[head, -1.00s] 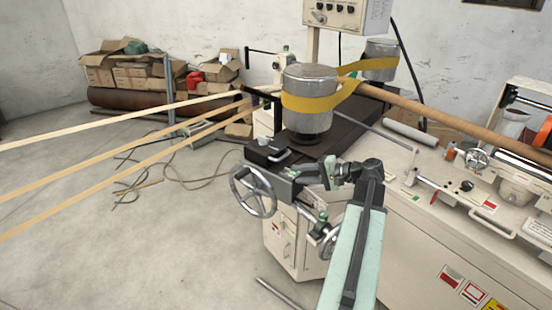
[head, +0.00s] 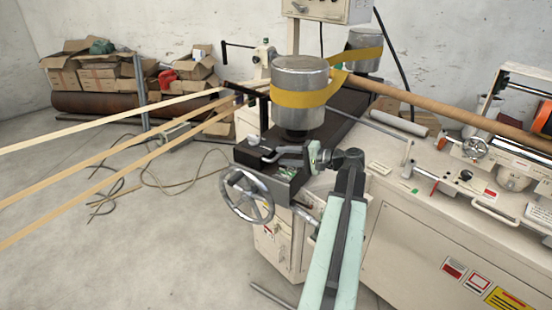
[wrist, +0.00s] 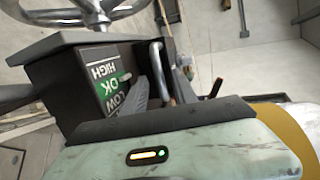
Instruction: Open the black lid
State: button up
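The black lid (head: 247,154) is on the dark box at the left end of the machine, with a silver handle (head: 266,157) on it. The handle (wrist: 156,68) also shows in the wrist view, beside a panel (wrist: 108,82) marked HIGH, OK in green, and LOW. The panel is uncovered; the lid's exact angle is hard to tell. My gripper (head: 284,153) is over the box, with its grey fingers (wrist: 148,80) close to the handle and a gap between them. Whether they touch the handle cannot be told.
A silver handwheel (head: 247,196) sticks out just left of the box. A metal roller with yellow belt (head: 300,92) stands close behind my gripper. Tan strips (head: 110,178) run in from the left. The floor at left is mostly clear, with loose cables.

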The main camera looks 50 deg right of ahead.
aim_at(259, 154)
jog(key=shift+x, duration=1.3)
grip_shut()
jog(key=shift+f, duration=0.1)
